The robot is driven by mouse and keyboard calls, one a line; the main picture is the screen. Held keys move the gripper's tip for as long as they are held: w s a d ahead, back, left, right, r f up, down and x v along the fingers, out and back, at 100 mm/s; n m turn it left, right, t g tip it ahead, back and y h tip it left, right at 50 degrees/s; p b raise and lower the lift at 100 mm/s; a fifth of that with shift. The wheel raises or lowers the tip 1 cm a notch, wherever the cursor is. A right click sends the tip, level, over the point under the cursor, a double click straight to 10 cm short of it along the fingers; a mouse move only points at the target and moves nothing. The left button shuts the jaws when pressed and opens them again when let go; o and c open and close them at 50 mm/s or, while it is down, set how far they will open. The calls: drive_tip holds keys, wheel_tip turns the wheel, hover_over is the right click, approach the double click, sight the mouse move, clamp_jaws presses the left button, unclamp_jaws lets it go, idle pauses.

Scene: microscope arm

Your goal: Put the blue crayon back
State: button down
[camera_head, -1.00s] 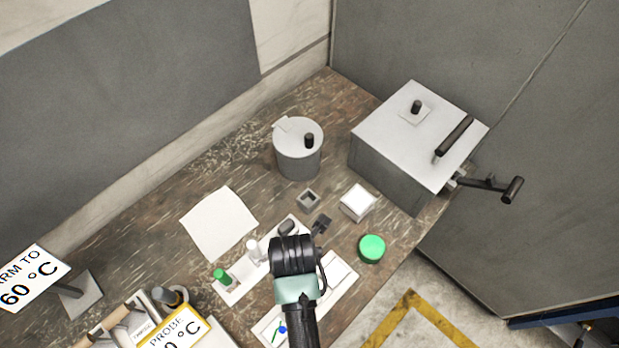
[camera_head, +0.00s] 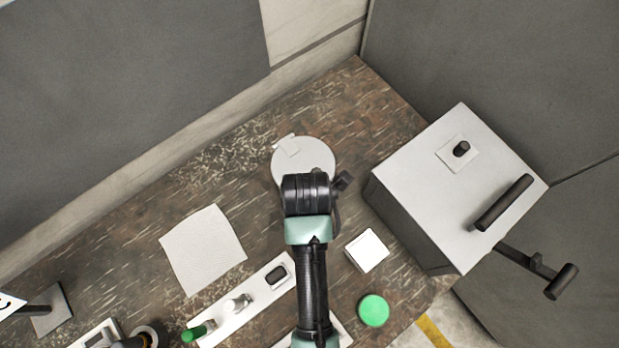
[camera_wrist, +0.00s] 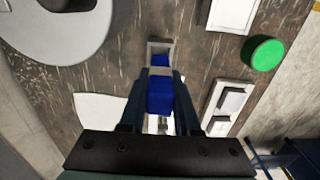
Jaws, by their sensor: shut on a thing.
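In the wrist view my gripper (camera_wrist: 160,78) is shut on the blue crayon (camera_wrist: 160,97), a blocky blue piece between the two fingers. Just past the fingertips is a small grey square holder (camera_wrist: 151,46) on the bench. Blue also shows within the holder's outline, with a pale band between it and the held part. I cannot tell whether the crayon's end is inside the holder or above it.
A white square block (camera_head: 367,250) and a green round button (camera_head: 373,310) are to the right. A large grey box (camera_head: 445,190) with a handle stands further right.

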wheel_tip(320, 180, down, 3)
drive_tip(key=shift+s+f, duration=0.1)
drive_tip(key=shift+s, duration=0.05)
drive_tip(key=shift+f+p, duration=0.4)
drive_tip(key=shift+f, duration=1.5)
drive_tip(key=shift+f, duration=0.15)
drive_tip(key=c, duration=0.6)
unclamp_jaws()
